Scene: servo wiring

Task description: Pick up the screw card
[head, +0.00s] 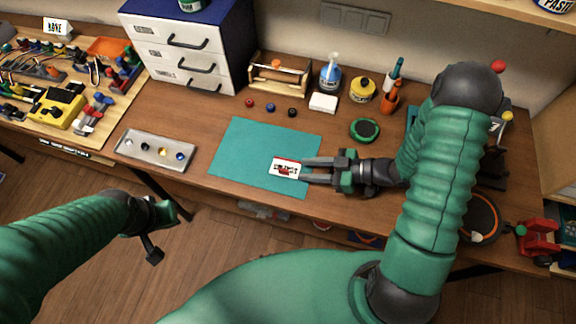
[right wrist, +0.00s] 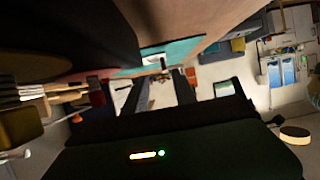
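The screw card (head: 284,168), a small white card with red and dark markings, lies on the teal mat (head: 245,150) near its right front part. My right gripper (head: 304,171) reaches in from the right, low over the mat. Its two fingers are apart, with their tips at the card's right edge. I cannot tell whether they touch it. In the right wrist view the fingers (right wrist: 162,78) are also apart, with a pale patch, perhaps the card, ahead of them. My left gripper (head: 155,225) hangs off the table's front at the left, away from the card; its finger opening is unclear.
A grey tray with small parts (head: 156,150) stands left of the mat. Several small knobs (head: 270,107), a white box (head: 323,103) and a green round dish (head: 365,129) lie behind it. A drawer cabinet (head: 185,50) stands at the back left. Bare wood surrounds the mat.

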